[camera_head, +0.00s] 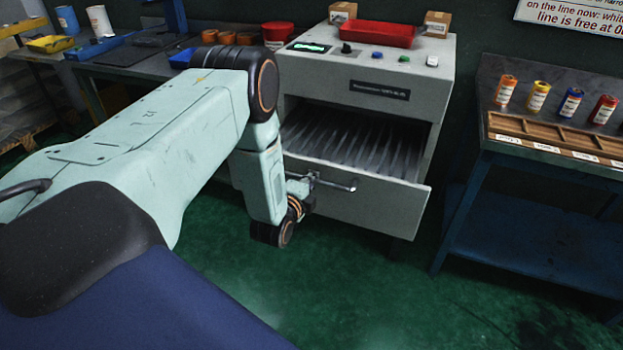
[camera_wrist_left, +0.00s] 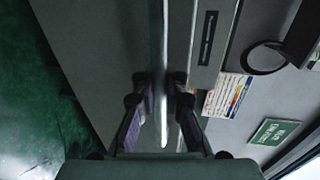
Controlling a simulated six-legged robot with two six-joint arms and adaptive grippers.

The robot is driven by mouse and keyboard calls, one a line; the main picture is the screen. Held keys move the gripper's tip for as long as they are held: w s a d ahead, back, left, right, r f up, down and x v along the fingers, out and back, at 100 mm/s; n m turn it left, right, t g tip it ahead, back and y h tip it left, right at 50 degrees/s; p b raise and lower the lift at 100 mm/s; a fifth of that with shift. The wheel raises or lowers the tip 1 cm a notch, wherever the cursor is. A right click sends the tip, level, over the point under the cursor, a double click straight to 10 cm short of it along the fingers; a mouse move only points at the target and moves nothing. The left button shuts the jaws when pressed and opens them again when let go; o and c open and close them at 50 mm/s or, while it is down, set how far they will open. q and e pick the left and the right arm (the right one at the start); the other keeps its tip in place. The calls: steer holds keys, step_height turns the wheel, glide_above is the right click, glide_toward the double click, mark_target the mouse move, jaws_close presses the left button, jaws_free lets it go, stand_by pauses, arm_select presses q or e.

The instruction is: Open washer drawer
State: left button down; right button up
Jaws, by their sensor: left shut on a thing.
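The washer (camera_head: 378,84) is a light grey cabinet in the middle of the head view. Its drawer (camera_head: 365,208) stands pulled out, and a dark ribbed interior (camera_head: 352,143) shows behind its front. A metal bar handle (camera_head: 332,184) runs across the drawer front. My left gripper (camera_head: 302,188) is at the left part of this handle, partly hidden by my wrist. In the left wrist view the two fingers (camera_wrist_left: 160,105) close around the bar handle (camera_wrist_left: 158,50). My right gripper shows in neither view.
A red tray (camera_head: 372,34) and small cardboard boxes sit on top of the washer. A blue bench (camera_head: 540,225) with a wooden divided tray (camera_head: 560,140) and several film canisters stands at the right. The green floor (camera_head: 370,290) in front of the drawer is clear.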

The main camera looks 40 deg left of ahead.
arm_select(q)
steer(key=shift+w+r, duration=0.1)
steer(key=shift+r, duration=0.05)
steer(key=c, duration=1.4)
jaws_free()
steer(key=v, duration=1.2)
